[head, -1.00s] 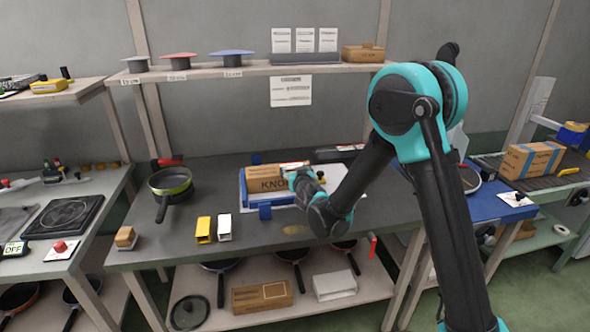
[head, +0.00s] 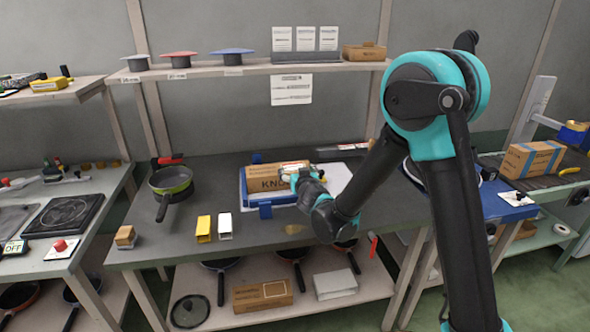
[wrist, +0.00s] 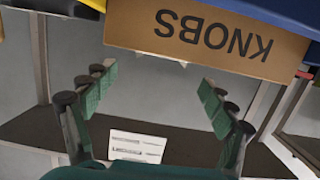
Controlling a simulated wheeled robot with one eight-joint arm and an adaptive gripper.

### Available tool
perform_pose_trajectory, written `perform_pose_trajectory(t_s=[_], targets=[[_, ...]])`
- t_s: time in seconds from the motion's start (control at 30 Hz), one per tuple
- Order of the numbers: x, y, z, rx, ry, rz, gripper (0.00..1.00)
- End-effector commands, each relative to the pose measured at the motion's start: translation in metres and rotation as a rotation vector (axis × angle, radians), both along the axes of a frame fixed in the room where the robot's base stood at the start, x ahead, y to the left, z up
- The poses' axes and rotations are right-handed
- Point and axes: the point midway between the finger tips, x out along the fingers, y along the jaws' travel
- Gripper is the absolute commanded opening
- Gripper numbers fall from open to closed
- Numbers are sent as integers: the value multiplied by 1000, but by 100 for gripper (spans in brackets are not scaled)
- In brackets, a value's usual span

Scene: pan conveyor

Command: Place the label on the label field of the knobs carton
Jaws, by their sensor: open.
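The knobs carton (head: 265,184) is a brown box on a blue-edged white tray (head: 336,176) on the bench. It also shows in the wrist view (wrist: 205,38), its KNOBS lettering upside down. My gripper (head: 297,174) is at the carton's upper right in the head view. In the wrist view my gripper (wrist: 157,80) is open, its green-padded fingers apart with nothing seen between them. A small pale sliver shows at the carton's edge there; I cannot tell whether it is the label. The label field is not clearly visible.
A pan (head: 172,183) stands on the bench at left, with a yellow block (head: 204,229) and a white block (head: 225,226) in front. A shelf (head: 250,70) with several lids runs above. A printed sheet (head: 291,90) hangs on the wall. Bench front is mostly clear.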

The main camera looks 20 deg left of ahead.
Motion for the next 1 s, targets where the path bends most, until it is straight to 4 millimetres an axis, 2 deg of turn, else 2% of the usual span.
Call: perform_pose_trajectory(t_s=[0.1, 0.33, 0.5, 0.77, 0.87, 0.97, 1.0], targets=[[-24, -14, 6, 0, -1, 2, 84], [-58, -34, 15, -1, -3, 1, 84], [-70, -41, 18, 0, -3, 2, 84], [-71, -44, 18, -2, -2, -3, 84], [-62, -66, 19, -17, 14, -42, 84], [-45, -117, 18, -55, 56, -135, 84], [-38, -146, 16, -78, 83, -183, 84]])
